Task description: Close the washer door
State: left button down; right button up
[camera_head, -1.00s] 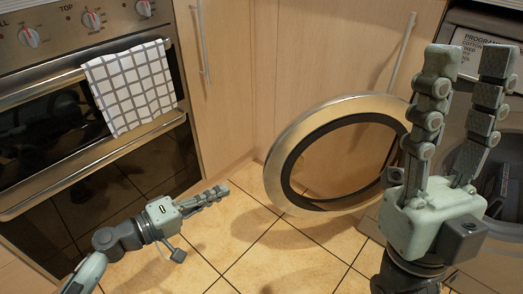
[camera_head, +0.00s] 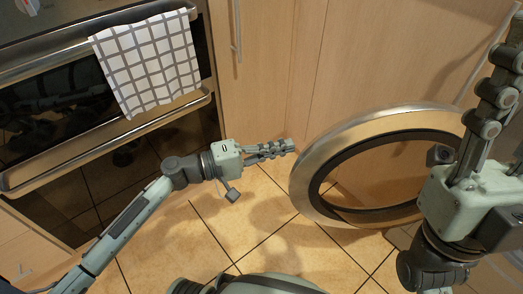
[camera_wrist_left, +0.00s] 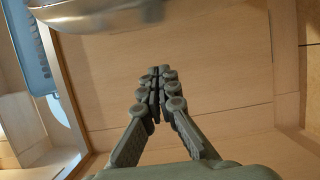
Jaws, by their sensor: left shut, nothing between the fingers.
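The washer door (camera_head: 307,175) is a round silver ring with a dark inner rim. It stands swung open in front of the wooden cabinets. My left gripper (camera_head: 292,146) is shut and empty, with its fingertips close to the left edge of the ring; I cannot tell whether they touch. In the left wrist view my left gripper (camera_wrist_left: 158,75) shows closed fingers, and the curved metal rim of the door (camera_wrist_left: 95,14) is at the top left. My right gripper (camera_head: 506,100) is at the right edge, fingers spread and partly cut off, in front of the door's right side.
An oven (camera_head: 60,140) with a checked towel (camera_head: 150,62) on its handle is at the left. Wooden cabinet doors (camera_head: 290,65) with a metal handle (camera_head: 235,30) stand behind the ring. The tiled floor (camera_head: 262,225) is clear between oven and door.

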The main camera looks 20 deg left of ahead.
pick_arm(q)
jog(key=shift+s+d, duration=0.55)
jog(key=shift+s, duration=0.25)
jog(key=shift+s+d, duration=0.55)
jog(key=shift+s, duration=0.2)
jog(key=shift+s, duration=0.1)
